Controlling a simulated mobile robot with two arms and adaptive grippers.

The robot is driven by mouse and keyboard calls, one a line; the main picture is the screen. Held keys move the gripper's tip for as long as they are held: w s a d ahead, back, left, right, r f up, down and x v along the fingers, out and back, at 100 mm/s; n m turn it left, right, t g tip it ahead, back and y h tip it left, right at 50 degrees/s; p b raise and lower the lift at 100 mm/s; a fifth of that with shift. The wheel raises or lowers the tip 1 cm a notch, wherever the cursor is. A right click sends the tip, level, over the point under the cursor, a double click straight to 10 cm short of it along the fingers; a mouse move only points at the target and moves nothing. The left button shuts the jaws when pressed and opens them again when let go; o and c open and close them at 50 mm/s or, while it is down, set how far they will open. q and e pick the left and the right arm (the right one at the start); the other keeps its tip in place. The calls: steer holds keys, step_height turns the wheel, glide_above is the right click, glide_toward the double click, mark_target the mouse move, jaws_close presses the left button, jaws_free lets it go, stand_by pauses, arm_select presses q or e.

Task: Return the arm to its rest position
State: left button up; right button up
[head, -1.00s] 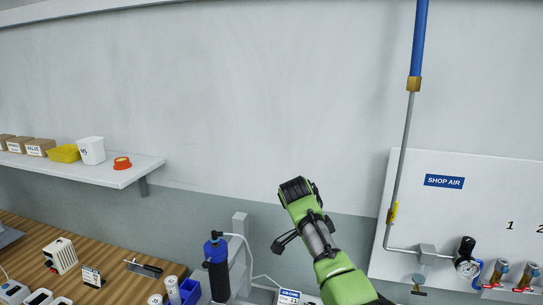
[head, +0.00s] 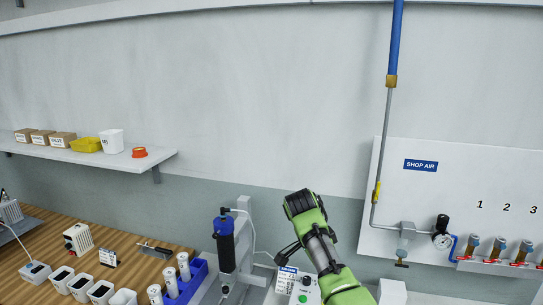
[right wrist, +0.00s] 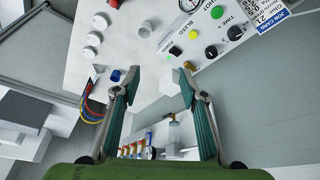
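My right arm (head: 322,250), green and grey, rises from the bottom edge in the head view, bent at a black-capped joint. Its dark gripper (head: 284,256) hangs left of the forearm, near the job card and control box. In the right wrist view my right gripper (right wrist: 160,82) is open, with a clear gap between its teal-padded fingers and nothing held. My left gripper is not in view.
A control box (right wrist: 190,40) with knobs and a gauge faces the right gripper. A blue rack (head: 198,277) of white cylinders and several chargers (head: 80,285) stand on the wooden bench (head: 130,232). The shop air panel (head: 450,180) is at right.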

steer(key=s+d+f+n+y, duration=0.15)
steer(key=s+f+n, duration=0.25)
steer(key=s+f, duration=0.5)
steer(key=s+d+f+n+y, duration=0.1)
steer(key=s+d+f+n, duration=0.2)
steer(key=s+f, duration=0.55)
steer(key=s+d+r+n+t+y, duration=0.15)
steer(key=s+n, duration=0.75)
steer(key=s, duration=1.3)
step_height(320, 180, down, 30)
steer(key=s+b, duration=0.2)
steer(key=b, duration=0.3)
arm_select(q)
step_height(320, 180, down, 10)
steer(key=b, duration=0.5)
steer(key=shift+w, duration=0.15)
arm_select(e)
steer(key=s+d+f+g, duration=0.1)
steer(key=s+f, duration=0.7)
steer(key=f, duration=0.3)
steer(key=s+d+f+n, duration=0.1)
steer(key=s+f, duration=0.8)
steer(key=f, duration=0.2)
steer(key=shift+d+g, duration=0.25)
steer(key=shift+g, duration=0.1)
steer(key=shift+r, duration=0.1)
